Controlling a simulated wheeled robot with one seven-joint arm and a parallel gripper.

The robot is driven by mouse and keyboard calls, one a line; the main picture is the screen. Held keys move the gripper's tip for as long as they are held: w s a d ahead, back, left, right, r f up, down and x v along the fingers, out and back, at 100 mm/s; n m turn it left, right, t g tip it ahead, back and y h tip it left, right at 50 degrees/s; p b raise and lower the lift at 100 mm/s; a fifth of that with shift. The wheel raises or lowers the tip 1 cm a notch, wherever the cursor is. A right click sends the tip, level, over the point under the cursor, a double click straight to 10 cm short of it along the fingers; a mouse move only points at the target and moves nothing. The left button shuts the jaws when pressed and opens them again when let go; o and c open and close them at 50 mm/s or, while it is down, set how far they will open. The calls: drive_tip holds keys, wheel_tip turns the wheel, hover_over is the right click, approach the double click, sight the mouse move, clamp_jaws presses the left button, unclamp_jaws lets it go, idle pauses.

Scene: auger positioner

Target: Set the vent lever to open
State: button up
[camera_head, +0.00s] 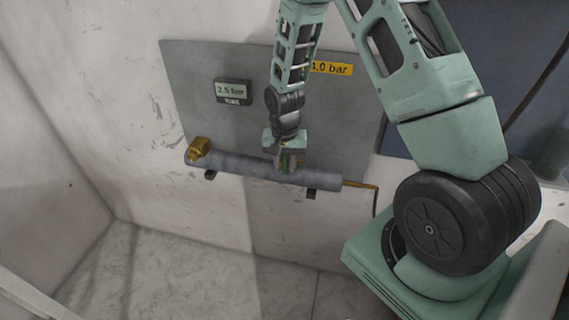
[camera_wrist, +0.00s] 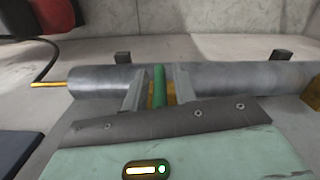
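The vent lever looks to be the slim green bar (camera_wrist: 159,86) in the wrist view, with a brass-coloured part (camera_wrist: 171,93) beside it. It sits against a grey cylinder (camera_wrist: 235,78), which also shows in the head view (camera_head: 235,163), mounted low on a grey panel. My gripper (camera_wrist: 157,82) is open, with one finger on each side of the green bar. Gaps show between the bar and both fingers. In the head view my gripper (camera_head: 288,163) is at the cylinder, right of its middle, and mostly hides the lever. I cannot tell which position the lever is in.
The grey panel (camera_head: 185,75) carries a display (camera_head: 233,92) reading 2.5 bar and a yellow label (camera_head: 333,69) reading 4.0 bar, partly behind my arm. A brass fitting (camera_head: 200,147) caps the cylinder's left end; a brass rod (camera_head: 360,185) leaves its right end. Floor below is clear.

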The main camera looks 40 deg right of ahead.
clamp_jaws()
